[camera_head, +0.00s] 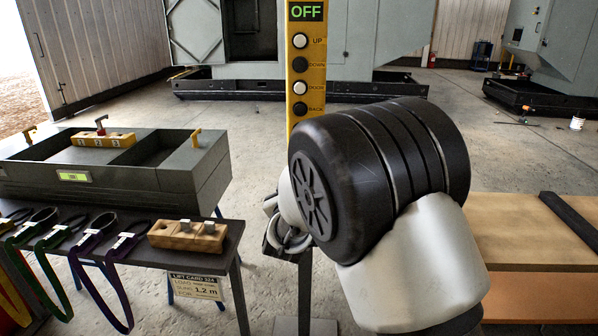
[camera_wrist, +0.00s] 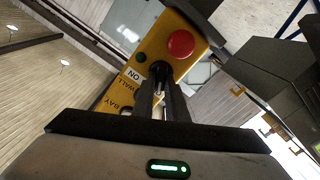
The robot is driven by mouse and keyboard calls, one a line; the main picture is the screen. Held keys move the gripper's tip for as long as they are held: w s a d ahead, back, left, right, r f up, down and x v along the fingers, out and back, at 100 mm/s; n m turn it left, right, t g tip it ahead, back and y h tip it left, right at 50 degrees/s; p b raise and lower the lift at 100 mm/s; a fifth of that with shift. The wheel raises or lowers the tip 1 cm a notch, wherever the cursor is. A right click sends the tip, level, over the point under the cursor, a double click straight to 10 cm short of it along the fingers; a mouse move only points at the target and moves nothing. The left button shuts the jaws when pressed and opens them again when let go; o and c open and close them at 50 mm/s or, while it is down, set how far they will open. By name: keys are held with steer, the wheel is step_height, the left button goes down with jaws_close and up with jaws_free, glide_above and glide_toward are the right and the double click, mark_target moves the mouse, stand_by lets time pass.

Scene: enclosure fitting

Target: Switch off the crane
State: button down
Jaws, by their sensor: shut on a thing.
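The yellow crane control box (camera_head: 293,78) stands upright behind my arm in the head view, and its display (camera_head: 306,11) reads OFF. Below it are white and dark buttons, including UP (camera_head: 300,41), DOWN and BACK. The box's lower part is hidden by my arm. My gripper (camera_wrist: 161,82) is shut on a black knob (camera_wrist: 159,68) below the red button. My fingertips are hidden in the head view.
At left, a dark table (camera_head: 125,250) holds a grey open box (camera_head: 60,180), coloured slings (camera_head: 100,235) and a wooden block (camera_head: 187,235). A lift card (camera_head: 195,285) hangs from its edge. A wooden bench (camera_head: 530,245) with a dark bar stands at right. Open floor lies behind.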

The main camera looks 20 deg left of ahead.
stand_by(0.4)
steer(key=c, duration=1.8)
jaws_free()
steer(key=shift+o, duration=0.2)
steer(key=p+v, duration=0.1)
steer(key=v, duration=1.6)
steer(key=shift+s, duration=0.25)
